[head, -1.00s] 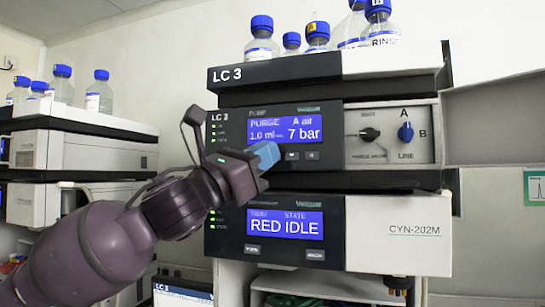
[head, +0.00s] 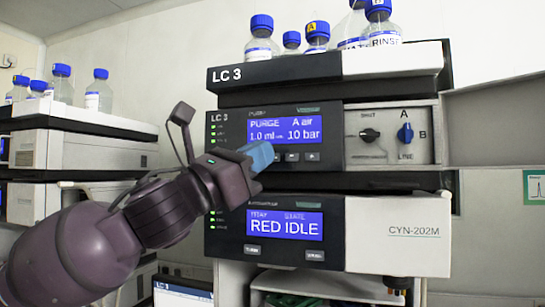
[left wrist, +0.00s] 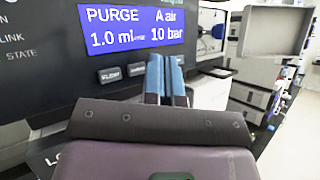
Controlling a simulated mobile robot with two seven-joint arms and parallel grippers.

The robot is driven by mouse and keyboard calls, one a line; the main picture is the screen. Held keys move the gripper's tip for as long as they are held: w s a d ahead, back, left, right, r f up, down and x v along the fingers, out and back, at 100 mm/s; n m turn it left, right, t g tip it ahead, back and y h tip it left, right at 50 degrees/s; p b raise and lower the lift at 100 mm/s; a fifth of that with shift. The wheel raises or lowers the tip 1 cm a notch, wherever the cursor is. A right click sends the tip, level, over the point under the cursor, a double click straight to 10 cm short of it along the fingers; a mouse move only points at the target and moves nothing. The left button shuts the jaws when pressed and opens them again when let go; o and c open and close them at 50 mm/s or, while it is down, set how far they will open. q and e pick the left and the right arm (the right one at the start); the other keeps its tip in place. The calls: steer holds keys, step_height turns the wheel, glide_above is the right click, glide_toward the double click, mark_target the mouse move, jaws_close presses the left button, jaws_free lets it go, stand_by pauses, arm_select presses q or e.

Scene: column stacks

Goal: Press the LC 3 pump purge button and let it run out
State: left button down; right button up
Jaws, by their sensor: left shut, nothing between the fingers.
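The LC 3 pump (head: 333,128) has a dark front with a lit blue display (head: 285,130). It reads PURGE, A air, 1.0 ml and 10 bar, and the left wrist view shows the same text (left wrist: 132,28). A row of small dark buttons (head: 292,156) sits below the display. Two of them (left wrist: 110,75) show left of my fingers in the left wrist view; their labels are too small to read surely. My left gripper (head: 265,154) has blue fingers, shut and empty, in front of the pump's lower edge. Whether the tips (left wrist: 165,68) touch the panel cannot be told.
A lower module (head: 397,235) shows RED IDLE. To the right of the pump is a valve panel with a black knob (head: 369,135) and a blue knob (head: 405,132). Blue-capped bottles (head: 262,38) stand on top. Another stack (head: 80,150) stands at left.

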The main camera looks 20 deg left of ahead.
arm_select(q)
steer(key=s, duration=0.4)
steer(key=shift+a+p, duration=0.1)
steer(key=shift+p, duration=0.2)
steer(key=shift+w, duration=0.1)
stand_by(0.5)
